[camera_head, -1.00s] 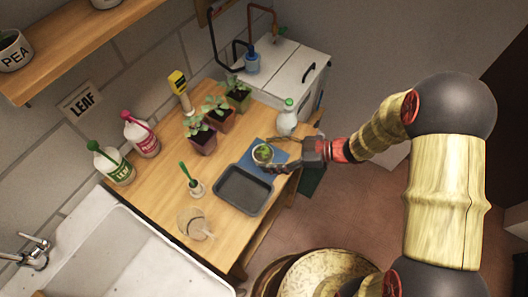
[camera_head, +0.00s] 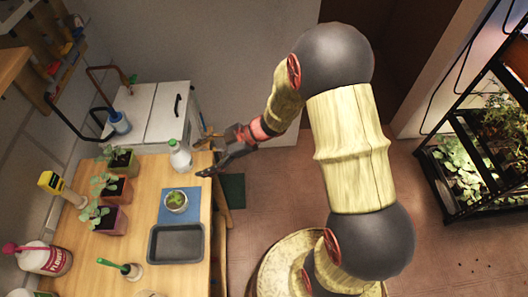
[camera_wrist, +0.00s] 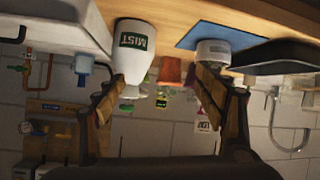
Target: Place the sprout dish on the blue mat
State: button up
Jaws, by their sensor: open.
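The sprout dish (camera_head: 176,199), a small round pale dish with green sprouts in it, rests upright on the blue mat (camera_head: 168,220). Bare mat shows around it. My gripper (camera_head: 202,156) is open and empty, apart from the dish, up and to the right of it near the table's right edge. In the wrist view, which is upside down, the white dish (camera_wrist: 213,48) stands against the blue mat (camera_wrist: 212,34), partly hidden behind one finger of my open gripper (camera_wrist: 160,82).
A white spray bottle (camera_head: 180,157) stands close beside my gripper. A dark tray (camera_head: 175,244) lies just below the mat. Several potted seedlings (camera_head: 112,219) stand left of the mat.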

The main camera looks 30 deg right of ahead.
jog(key=w+d+r+m+t+h, duration=0.3)
jog(key=w+d+r+t+h, duration=0.25)
jog(key=w+r, duration=0.35)
jog(key=s+d+r+m+t+h, duration=0.25)
jog(key=d+r+m+h, duration=0.35)
jog(key=d+r, duration=0.6)
jog(key=s+d+r+m+g+h, duration=0.1)
jog(key=s+r+m+h, duration=0.15)
jog(key=s, duration=0.45)
jog(key=s+d+r+m+g+h, duration=0.1)
jog(key=s+d+m+g, duration=0.15)
jog(key=s, duration=0.35)
jog(key=s+a+f+m+g+y, duration=0.1)
jog(key=s+a, duration=0.2)
jog(key=s, duration=0.4)
jog(key=s+a+m+g+y, duration=0.1)
jog(key=s+a, duration=0.3)
jog(key=s, duration=0.4)
jog(key=shift+f+m+y, duration=0.4)
jog(key=shift+y, duration=0.1)
jog(key=shift+c, duration=0.8)
